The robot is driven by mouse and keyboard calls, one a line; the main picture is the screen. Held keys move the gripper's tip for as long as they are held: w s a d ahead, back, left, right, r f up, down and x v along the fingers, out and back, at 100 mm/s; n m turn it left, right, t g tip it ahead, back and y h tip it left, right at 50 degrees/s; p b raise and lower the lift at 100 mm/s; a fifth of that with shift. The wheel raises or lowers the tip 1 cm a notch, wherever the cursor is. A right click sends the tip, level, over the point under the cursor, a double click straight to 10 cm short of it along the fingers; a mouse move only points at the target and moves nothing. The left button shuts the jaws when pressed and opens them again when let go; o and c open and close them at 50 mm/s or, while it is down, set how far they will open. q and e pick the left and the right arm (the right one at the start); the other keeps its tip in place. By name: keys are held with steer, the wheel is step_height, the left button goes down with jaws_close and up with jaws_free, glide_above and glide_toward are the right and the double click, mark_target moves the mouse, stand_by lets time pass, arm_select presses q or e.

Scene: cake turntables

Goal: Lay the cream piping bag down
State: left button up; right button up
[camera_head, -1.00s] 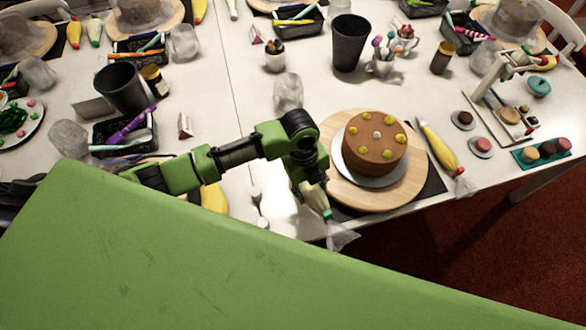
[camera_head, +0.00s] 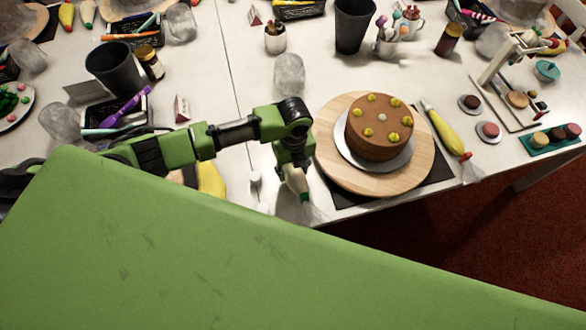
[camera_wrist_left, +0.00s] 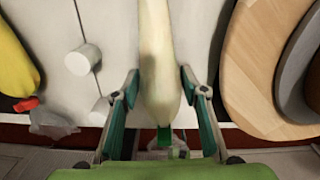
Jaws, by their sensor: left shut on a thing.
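The cream piping bag (camera_head: 298,184) hangs from my left gripper (camera_head: 292,168) at the front edge of the white table, left of the turntable. Its green tip collar and clear end point toward the front edge. In the left wrist view the pale bag (camera_wrist_left: 158,55) lies lengthwise between the two fingers of my left gripper (camera_wrist_left: 160,105), which is shut on it. Whether the bag touches the table cannot be told. My right gripper is not in view.
A wooden turntable (camera_head: 325,165) with a chocolate cake (camera_head: 380,128) stands just right of my gripper. A yellow piping bag (camera_head: 443,130) lies beyond it. A small white-topped tool (camera_wrist_left: 83,60) and another yellow bag (camera_wrist_left: 14,65) lie left. A clear cup (camera_head: 289,74) stands behind.

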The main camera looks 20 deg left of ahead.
arm_select(q)
steer(key=shift+f+b, duration=0.3)
steer(key=shift+f, duration=0.3)
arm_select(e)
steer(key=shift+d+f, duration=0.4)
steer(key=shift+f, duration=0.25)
arm_select(q)
steer(key=shift+f, duration=0.4)
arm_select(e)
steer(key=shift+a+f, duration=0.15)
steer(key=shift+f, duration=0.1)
arm_select(q)
steer(key=o, duration=0.8)
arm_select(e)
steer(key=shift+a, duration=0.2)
arm_select(q)
step_height(320, 180, up, 12)
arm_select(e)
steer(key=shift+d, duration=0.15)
arm_select(q)
steer(key=shift+s, duration=0.1)
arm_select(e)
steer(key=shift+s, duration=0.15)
